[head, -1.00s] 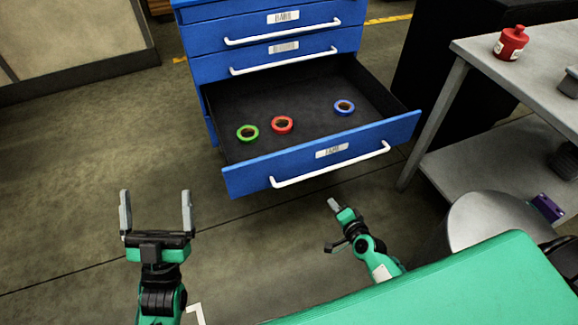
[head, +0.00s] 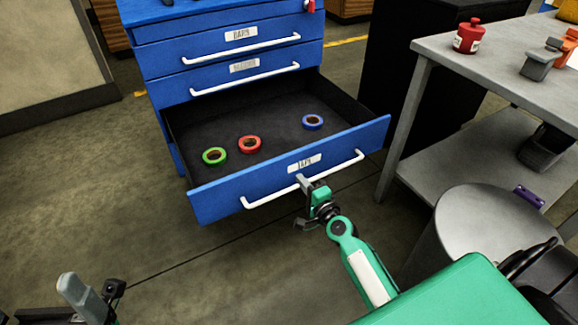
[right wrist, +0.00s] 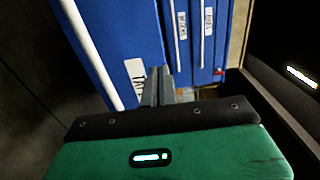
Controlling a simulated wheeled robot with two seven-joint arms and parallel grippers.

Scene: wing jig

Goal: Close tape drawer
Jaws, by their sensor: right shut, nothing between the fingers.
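The blue tape drawer (head: 290,178) is pulled out of the blue cabinet (head: 235,55). Its label shows on the front, and a white bar handle (head: 340,166) runs across it. A green tape roll (head: 214,156), a red one (head: 249,144) and a blue one (head: 312,122) lie inside. My right gripper (head: 303,182) is shut and empty, with its tips at the drawer front near the handle's middle; contact is unclear. In the right wrist view the shut fingers (right wrist: 158,85) are beside the label. My left gripper (head: 85,295) is partly cut off at the lower left.
A grey table (head: 440,60) with a lower shelf stands right of the drawer, bearing a red bottle (head: 468,36). A round grey drum (head: 485,225) stands below it. The floor (head: 90,210) left of the drawer is clear.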

